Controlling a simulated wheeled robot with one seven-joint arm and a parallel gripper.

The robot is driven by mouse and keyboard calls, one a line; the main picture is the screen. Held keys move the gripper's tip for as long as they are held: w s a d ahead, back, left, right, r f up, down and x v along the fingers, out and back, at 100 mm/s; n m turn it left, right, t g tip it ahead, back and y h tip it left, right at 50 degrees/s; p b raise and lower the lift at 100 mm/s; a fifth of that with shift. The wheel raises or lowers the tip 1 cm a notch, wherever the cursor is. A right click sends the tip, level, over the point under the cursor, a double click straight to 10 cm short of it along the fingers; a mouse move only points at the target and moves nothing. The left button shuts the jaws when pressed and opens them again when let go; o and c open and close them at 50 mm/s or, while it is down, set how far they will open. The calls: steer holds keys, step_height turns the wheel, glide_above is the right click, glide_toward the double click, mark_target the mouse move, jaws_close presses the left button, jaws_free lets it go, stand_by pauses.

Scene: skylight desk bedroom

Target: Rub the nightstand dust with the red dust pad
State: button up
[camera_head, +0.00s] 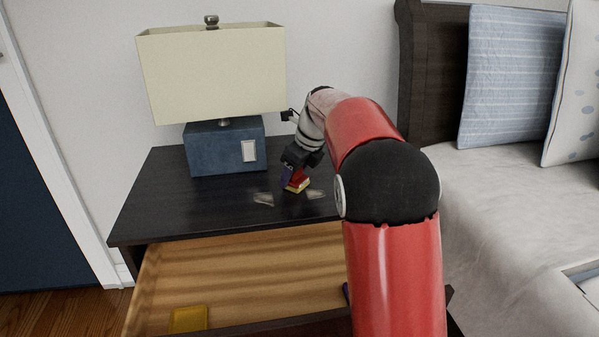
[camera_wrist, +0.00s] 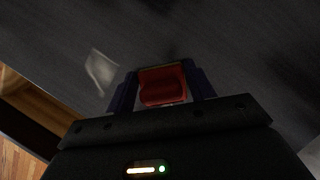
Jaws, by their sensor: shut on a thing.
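The red dust pad (camera_head: 299,178) is between my gripper's fingers, with a yellowish layer along its lower edge at the nightstand top. It also shows in the wrist view (camera_wrist: 162,86). My gripper (camera_head: 293,174) is shut on it, pointing down over the dark nightstand (camera_head: 180,207). Whether the pad presses on the surface is hard to tell. One pale dust patch (camera_head: 263,199) lies left of the pad, and another dust patch (camera_head: 316,194) lies just to its right. The left patch also appears in the wrist view (camera_wrist: 100,70). My arm hides the nightstand's right part.
A lamp with a blue base (camera_head: 200,150) and cream shade (camera_head: 212,75) stands at the back of the nightstand. The drawer (camera_head: 240,275) below is open, with a yellow item (camera_head: 188,319) inside. A bed (camera_head: 500,200) is at the right. The front left top is clear.

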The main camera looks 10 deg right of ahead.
mark_target(294, 189)
steer(key=shift+s+f+b, duration=0.2)
steer(key=shift+s+b, duration=0.5)
steer(key=shift+s, duration=1.45)
steer(key=shift+s+r, duration=0.1)
steer(key=shift+s, duration=1.5)
steer(key=shift+a+r+p, duration=0.2)
steer(key=shift+a+p, duration=0.1)
steer(key=shift+a, duration=0.9)
steer(key=shift+w+p, duration=0.6)
steer(key=shift+w, duration=0.3)
steer(key=shift+w+f, duration=0.2)
steer(key=shift+w, duration=0.55)
steer(key=shift+w+r, duration=0.1)
steer(key=shift+w, duration=2.1)
